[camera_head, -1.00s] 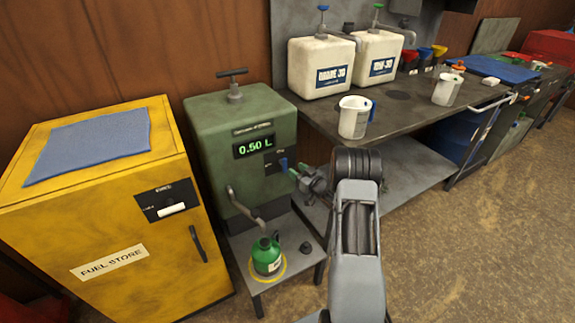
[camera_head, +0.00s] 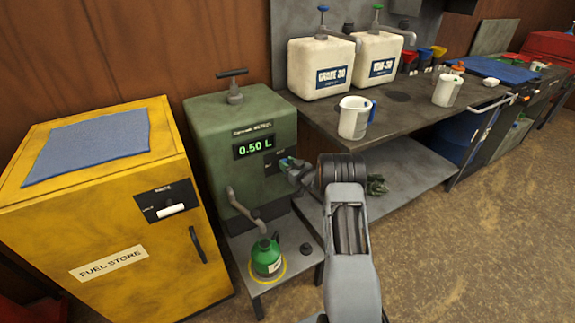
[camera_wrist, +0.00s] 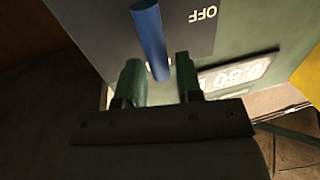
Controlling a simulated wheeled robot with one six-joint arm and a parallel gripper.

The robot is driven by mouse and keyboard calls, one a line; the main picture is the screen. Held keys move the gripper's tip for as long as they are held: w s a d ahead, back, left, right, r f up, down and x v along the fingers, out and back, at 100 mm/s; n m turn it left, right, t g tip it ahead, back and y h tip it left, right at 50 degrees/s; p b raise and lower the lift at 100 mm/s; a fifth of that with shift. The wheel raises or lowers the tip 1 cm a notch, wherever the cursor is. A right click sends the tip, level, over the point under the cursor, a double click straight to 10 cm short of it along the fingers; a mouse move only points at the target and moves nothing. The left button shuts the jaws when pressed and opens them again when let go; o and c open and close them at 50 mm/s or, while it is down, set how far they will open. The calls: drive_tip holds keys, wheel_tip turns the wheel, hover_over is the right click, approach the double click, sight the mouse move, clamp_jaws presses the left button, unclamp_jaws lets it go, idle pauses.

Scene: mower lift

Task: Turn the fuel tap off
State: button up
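The fuel tap is a blue lever (camera_wrist: 151,38) on the front of the green dispenser (camera_head: 225,117). In the wrist view it lies between the two green fingers of my gripper (camera_wrist: 160,78), with a visible space on each side near the tips. A dark plate (camera_wrist: 195,22) behind it reads OFF, upside down in that view. The dispenser display (camera_head: 253,147) reads 0.50 L. My gripper (camera_head: 288,165) is at the dispenser's front right and hides most of the lever in the head view. Whether the fingers touch the lever is unclear.
A green can (camera_head: 266,257) stands under the spout on a small metal stand (camera_head: 238,243). A yellow fuel store cabinet (camera_head: 150,278) is on the left. A workbench (camera_head: 325,123) with white containers is on the right. Open floor lies in front.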

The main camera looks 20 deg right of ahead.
clamp_jaws()
